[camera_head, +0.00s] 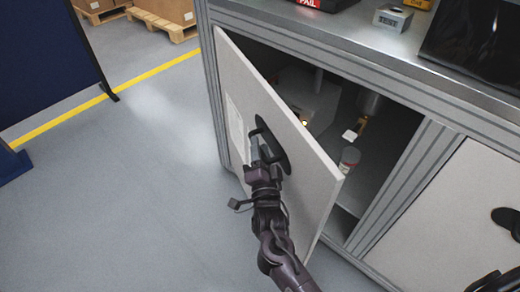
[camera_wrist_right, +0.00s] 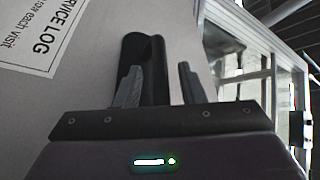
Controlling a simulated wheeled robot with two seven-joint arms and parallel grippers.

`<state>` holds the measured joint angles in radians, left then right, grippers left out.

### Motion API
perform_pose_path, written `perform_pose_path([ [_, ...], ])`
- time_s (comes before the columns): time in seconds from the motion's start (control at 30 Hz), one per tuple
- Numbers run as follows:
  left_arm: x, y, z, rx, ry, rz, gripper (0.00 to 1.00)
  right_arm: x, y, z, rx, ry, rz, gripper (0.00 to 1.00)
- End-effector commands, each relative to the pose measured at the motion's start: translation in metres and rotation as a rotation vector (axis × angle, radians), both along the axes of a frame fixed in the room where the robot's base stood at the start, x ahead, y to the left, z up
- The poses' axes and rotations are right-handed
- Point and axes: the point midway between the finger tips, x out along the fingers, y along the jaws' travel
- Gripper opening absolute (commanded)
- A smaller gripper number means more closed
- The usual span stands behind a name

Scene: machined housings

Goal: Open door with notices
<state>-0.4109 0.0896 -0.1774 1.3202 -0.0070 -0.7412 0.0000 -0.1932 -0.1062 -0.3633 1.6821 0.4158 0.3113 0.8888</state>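The grey cabinet door with notices (camera_head: 290,145) stands ajar, hinged at its left edge, with the inside showing on its right. A white notice (camera_head: 235,128) is on its outer face; in the right wrist view a notice (camera_wrist_right: 45,30) reads "SERVICE LOG". The black door handle (camera_head: 268,137) also shows in the right wrist view (camera_wrist_right: 153,65). My right gripper (camera_head: 262,155) is at the handle, its fingers (camera_wrist_right: 160,85) apart on either side of the black bar. A gap shows between the bar and the right-hand finger. My left gripper is not in view.
Inside the cabinet are a small can (camera_head: 349,159) and other items. A closed door (camera_head: 450,215) with a black handle is at the right. The worktop (camera_head: 350,40) holds several objects. Grey floor (camera_head: 130,170) left of the door is clear; a dark blue panel (camera_head: 45,60) stands beyond.

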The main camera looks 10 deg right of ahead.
Motion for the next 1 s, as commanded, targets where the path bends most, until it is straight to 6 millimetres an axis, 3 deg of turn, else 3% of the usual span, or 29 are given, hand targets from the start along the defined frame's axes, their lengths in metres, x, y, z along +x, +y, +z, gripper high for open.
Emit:
perform_pose_path([
  [0.17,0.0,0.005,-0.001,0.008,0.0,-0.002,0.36,-0.015,0.002,-0.005,0.0,0.003,0.001,0.36],
  [0.5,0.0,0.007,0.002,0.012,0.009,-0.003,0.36,-0.067,0.007,-0.016,0.0,0.003,0.001,0.36],
  [1.0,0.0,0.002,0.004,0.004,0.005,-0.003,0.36,-0.075,0.009,-0.024,-0.016,0.023,0.007,0.36],
])
